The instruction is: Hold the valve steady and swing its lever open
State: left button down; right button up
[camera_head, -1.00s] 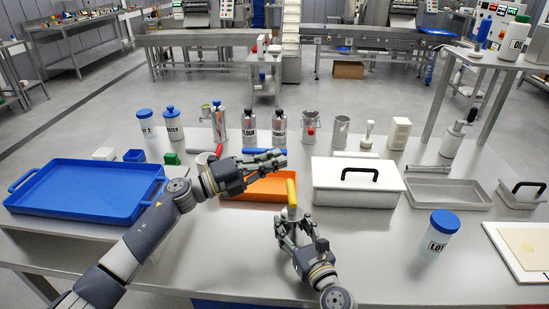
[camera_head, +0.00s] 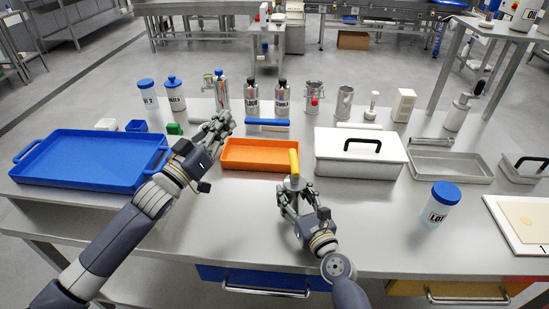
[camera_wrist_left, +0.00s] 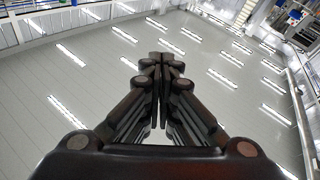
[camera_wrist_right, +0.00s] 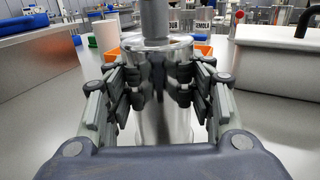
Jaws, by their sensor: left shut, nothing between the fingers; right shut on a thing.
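The valve's metal body (camera_head: 291,184) stands on the steel table, with its yellow lever (camera_head: 294,163) showing above it. My right gripper (camera_head: 295,197) is shut around the body from the near side. In the right wrist view the fingers clasp the shiny cylinder (camera_wrist_right: 160,120) from both sides, and a grey post (camera_wrist_right: 155,18) rises from its top. My left gripper (camera_head: 226,120) is shut and empty, raised left of the valve and apart from the lever.
An orange tray (camera_head: 260,167) lies just behind and left of the valve. A white lidded box (camera_head: 355,168) stands to the right, a blue tray (camera_head: 85,185) far left. A blue-capped jar (camera_head: 437,212) is at right. Several bottles line the back. The table front is clear.

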aim_at(294, 165)
pick_arm(q)
jog(key=s+d+f+n+g, duration=0.2)
jog(key=s+f+n+g, duration=0.3)
jog(key=s+f+n, duration=0.5)
jog(key=w+d+n, duration=0.2)
jog(key=w+d, duration=0.7)
jog(key=d, duration=0.1)
jog(key=shift+w+r+y, duration=0.15)
jog(key=shift+w+y, duration=0.15)
jog(key=shift+w, duration=0.1)
jog(key=shift+d, duration=0.1)
jog(key=shift+w+d, duration=0.6)
jog(key=shift+d, duration=0.3)
